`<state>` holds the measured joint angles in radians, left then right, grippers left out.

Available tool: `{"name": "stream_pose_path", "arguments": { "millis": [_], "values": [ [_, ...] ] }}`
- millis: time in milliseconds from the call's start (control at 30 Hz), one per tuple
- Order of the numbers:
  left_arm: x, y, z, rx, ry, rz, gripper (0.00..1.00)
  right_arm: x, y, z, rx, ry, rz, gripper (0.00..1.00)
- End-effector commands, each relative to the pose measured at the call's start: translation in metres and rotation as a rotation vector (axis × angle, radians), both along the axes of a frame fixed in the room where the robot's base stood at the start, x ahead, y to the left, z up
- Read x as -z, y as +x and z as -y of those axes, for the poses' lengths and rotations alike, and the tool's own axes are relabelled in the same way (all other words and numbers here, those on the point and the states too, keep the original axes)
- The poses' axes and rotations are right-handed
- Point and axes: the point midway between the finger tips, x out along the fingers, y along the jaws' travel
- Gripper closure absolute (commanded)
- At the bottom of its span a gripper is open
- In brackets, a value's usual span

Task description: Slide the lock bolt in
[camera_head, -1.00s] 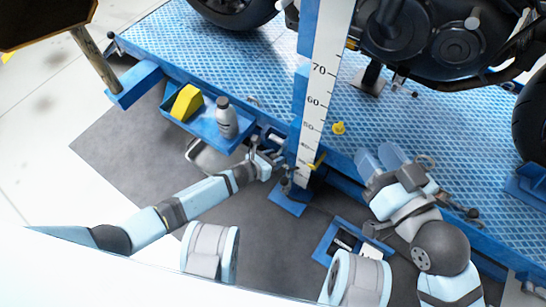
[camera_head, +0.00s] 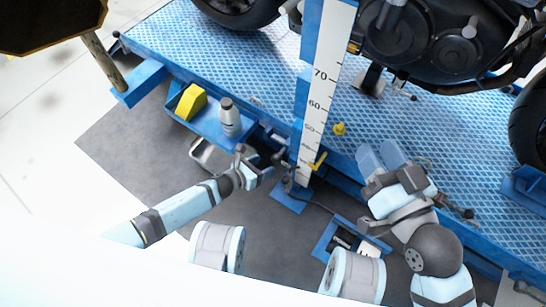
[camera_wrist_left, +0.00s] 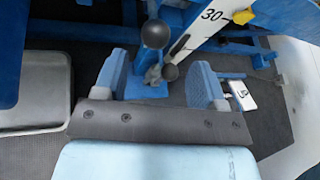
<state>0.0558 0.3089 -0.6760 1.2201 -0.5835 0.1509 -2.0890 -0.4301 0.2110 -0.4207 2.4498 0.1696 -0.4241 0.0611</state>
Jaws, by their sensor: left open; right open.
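A blue post with a white number scale (camera_head: 325,85) stands at the lift's near edge. At its foot the left wrist view shows a dark ball knob (camera_wrist_left: 155,33) and a smaller dark knob (camera_wrist_left: 170,72) by a grey metal fitting. I cannot tell for sure which part is the lock bolt. My left gripper (camera_head: 268,168) is open beside the post's lower end; in the left wrist view its fingers (camera_wrist_left: 158,80) stand apart with the smaller knob seen between them, contact unclear. My right gripper (camera_head: 381,156) is open and empty over the platform's near edge.
A blue side tray (camera_head: 207,122) holds a yellow wedge (camera_head: 191,102) and a grey bottle (camera_head: 229,117). A motorcycle (camera_head: 430,45) stands on the blue platform (camera_head: 270,60). A blue floor tray (camera_head: 325,245) lies nearby.

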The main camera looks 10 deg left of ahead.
Motion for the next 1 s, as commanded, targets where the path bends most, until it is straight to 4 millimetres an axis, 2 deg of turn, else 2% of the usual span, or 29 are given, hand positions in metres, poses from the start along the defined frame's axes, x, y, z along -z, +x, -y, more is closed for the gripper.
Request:
{"name": "stream_pose_path", "arguments": {
  "millis": [33, 100, 300, 500, 1000],
  "values": [
    [-0.008, -0.010, -0.007, 0.001, 0.003, 0.000, 0.36, -0.010, 0.000, 0.001, 0.006, 0.007, 0.014, 0.57],
    [-0.013, -0.020, -0.015, 0.000, 0.001, -0.002, 0.36, -0.016, 0.000, 0.001, 0.013, 0.016, 0.036, 0.57],
    [-0.022, -0.041, -0.030, 0.002, -0.001, 0.000, 0.36, -0.028, 0.000, 0.002, 0.026, 0.036, 0.075, 0.57],
    [-0.024, -0.047, -0.035, 0.002, 0.000, 0.000, 0.36, -0.031, 0.000, 0.003, 0.029, 0.042, 0.088, 0.57],
    [-0.024, -0.046, -0.035, 0.002, -0.001, 0.001, 0.36, -0.031, 0.000, 0.003, 0.029, 0.040, 0.088, 0.57]
  ]
}}
